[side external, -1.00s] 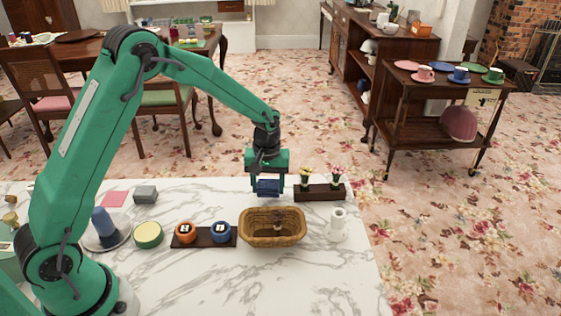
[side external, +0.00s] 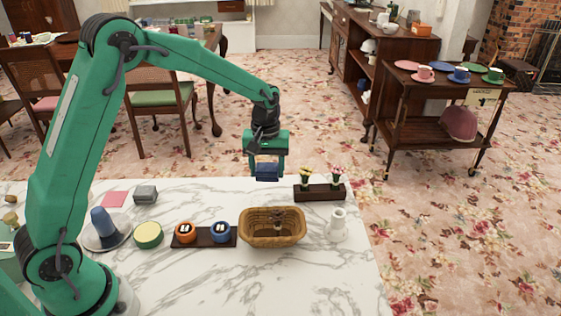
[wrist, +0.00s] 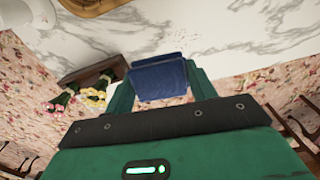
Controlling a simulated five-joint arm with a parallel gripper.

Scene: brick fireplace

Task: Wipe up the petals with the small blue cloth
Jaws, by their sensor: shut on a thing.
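My gripper (side external: 267,174) is shut on the small blue cloth (side external: 267,170), a dark blue folded pad. The cloth is held up near the far edge of the white marble table (side external: 330,275), apart from its top. In the wrist view the cloth (wrist: 160,78) sits between my fingers, with marble and floral carpet behind it. I cannot make out loose petals for certain on the marble; faint specks show there in the wrist view.
A wicker basket (side external: 272,238) stands in front of my gripper. A dark planter with flowers (side external: 320,192) is close on the right, and a white vase (side external: 338,224) nearer. Orange (side external: 185,233) and blue (side external: 221,232) round pieces sit left on a dark tray. The front right marble is clear.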

